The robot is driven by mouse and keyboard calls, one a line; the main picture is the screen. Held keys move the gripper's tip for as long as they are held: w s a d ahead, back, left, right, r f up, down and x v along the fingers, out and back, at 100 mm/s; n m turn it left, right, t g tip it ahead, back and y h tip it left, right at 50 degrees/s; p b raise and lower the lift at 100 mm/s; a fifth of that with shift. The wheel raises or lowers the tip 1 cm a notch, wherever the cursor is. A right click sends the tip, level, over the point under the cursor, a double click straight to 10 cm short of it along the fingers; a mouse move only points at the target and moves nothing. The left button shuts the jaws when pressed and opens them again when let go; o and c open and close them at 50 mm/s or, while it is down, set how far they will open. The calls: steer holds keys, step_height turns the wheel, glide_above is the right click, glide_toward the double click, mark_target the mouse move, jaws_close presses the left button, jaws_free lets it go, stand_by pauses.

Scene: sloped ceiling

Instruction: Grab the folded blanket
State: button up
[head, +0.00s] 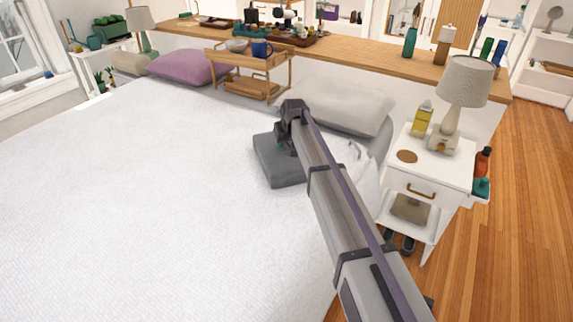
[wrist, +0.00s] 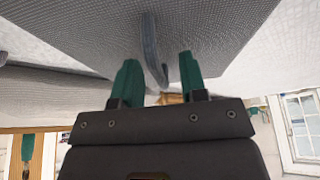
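The folded blanket (head: 272,162) is a dark grey, flat block lying on the white bed, near the pillows. In the wrist view, its grey woven surface (wrist: 90,35) fills the upper part, with a raised blue-grey fold or edge (wrist: 151,48) running down toward the fingers. My gripper (wrist: 160,74) has its two green fingers apart, and the lower end of that fold shows in the gap between them. The fingers do not visibly close on it. In the head view, my gripper is over the blanket, and my arm hides the blanket's right part.
The white bed (head: 120,190) is clear to the left. Behind the blanket are a light grey pillow (head: 350,105) and a wooden tray stand (head: 250,78) with a blue mug (head: 262,48). A white nightstand (head: 428,165) with a lamp (head: 465,85) stands at the right.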

steer(key=shift+r, duration=0.15)
jaws_close()
stand_by(1.3)
